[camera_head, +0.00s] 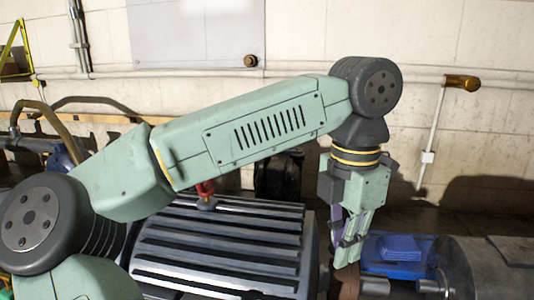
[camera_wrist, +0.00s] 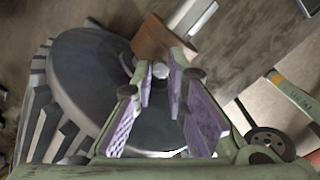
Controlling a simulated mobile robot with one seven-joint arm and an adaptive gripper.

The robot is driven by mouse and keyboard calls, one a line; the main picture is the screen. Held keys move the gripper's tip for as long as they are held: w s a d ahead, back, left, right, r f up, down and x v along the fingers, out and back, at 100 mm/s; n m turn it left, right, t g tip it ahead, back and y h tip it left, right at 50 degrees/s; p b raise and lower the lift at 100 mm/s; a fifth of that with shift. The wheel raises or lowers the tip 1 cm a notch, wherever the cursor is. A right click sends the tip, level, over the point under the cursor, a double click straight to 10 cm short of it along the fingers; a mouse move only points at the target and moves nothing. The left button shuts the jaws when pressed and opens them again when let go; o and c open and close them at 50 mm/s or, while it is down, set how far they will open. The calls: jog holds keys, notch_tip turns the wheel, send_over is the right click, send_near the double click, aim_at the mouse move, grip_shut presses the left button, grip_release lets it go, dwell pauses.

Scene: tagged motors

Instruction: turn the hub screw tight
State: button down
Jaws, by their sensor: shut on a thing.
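The hub screw (camera_wrist: 160,70) shows as a small pale round head between my fingertips in the wrist view. It sits beside the brown hub (camera_wrist: 152,40), from which a bright metal shaft runs up and right. The hub is in front of the round grey end of the ribbed motor (camera_wrist: 75,85). My gripper (camera_wrist: 159,85) is shut on the screw, its purple pads on either side of the head. In the head view my gripper (camera_head: 347,262) points down just right of the ribbed motor (camera_head: 220,245); the brown hub (camera_head: 345,285) shows partly below it, and the screw is hidden.
A blue motor (camera_head: 398,247) and a larger grey motor (camera_head: 495,268) stand to the right of my gripper. A red piece (camera_head: 205,190) is on top of the ribbed motor, under my arm. A wall with a pipe runs behind. A dark wheel (camera_wrist: 268,143) shows lower right in the wrist view.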

jog(key=m, duration=0.4)
jog(key=shift+d+m, duration=0.1)
jog(key=shift+m, duration=0.3)
jog(key=m, duration=0.4)
jog(key=shift+m, duration=0.4)
jog(key=c, duration=1.7)
grip_release()
jog(key=n, duration=0.5)
jog(key=shift+f, duration=0.1)
jog(key=n+b, duration=0.1)
jog(key=n, duration=0.5)
